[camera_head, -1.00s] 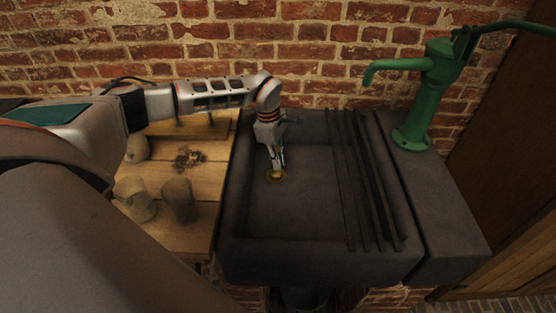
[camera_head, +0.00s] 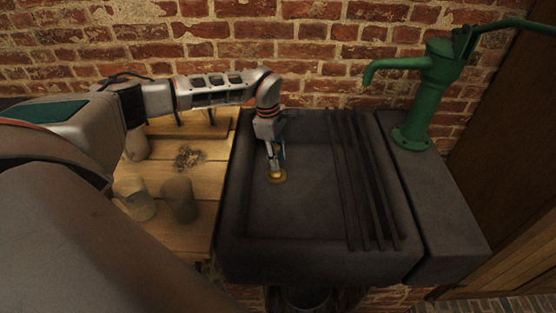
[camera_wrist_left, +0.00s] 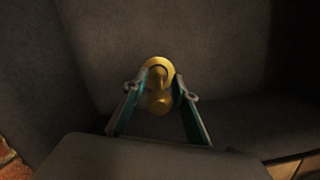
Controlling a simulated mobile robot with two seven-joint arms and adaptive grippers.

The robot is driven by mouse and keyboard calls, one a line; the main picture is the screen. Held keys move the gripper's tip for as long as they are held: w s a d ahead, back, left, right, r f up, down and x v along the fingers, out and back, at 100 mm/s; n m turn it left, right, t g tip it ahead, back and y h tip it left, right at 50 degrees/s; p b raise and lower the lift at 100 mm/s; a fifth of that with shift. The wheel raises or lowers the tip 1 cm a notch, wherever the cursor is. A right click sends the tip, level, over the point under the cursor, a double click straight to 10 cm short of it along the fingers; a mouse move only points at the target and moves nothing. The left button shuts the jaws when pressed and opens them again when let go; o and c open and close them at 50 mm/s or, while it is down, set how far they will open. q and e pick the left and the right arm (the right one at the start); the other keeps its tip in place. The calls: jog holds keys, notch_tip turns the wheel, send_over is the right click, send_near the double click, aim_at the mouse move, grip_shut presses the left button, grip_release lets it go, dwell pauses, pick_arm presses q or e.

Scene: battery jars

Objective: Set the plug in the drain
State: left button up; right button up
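A brass plug (camera_wrist_left: 157,70) shows at the sink floor in the left wrist view, with a second rounded brass part (camera_wrist_left: 160,102) below it, between the fingers. In the head view the brass (camera_head: 277,177) sits near the left side of the dark sink. I cannot tell plug from drain there; the drain opening is hidden. My left gripper (camera_wrist_left: 163,82) points down at the brass. Its fingers stand apart on either side, with gaps visible beside the brass. It also shows in the head view (camera_head: 276,164). My right gripper is not in view.
The dark stone sink (camera_head: 322,252) has raised walls and several dark bars along its right side. A green hand pump (camera_head: 425,95) stands on the right ledge. Jars (camera_head: 180,200) stand on the wooden counter (camera_head: 190,238) at left. The brick wall is close behind.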

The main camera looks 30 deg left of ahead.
pick_arm(q)
jog(key=r, duration=0.3)
jog(key=a+r, duration=0.1)
jog(key=r, duration=0.6)
jog(key=shift+s+a+r, duration=0.15)
jog(key=shift+a+r, duration=0.15)
jog(key=shift+r, duration=0.1)
jog(key=shift+s, duration=0.1)
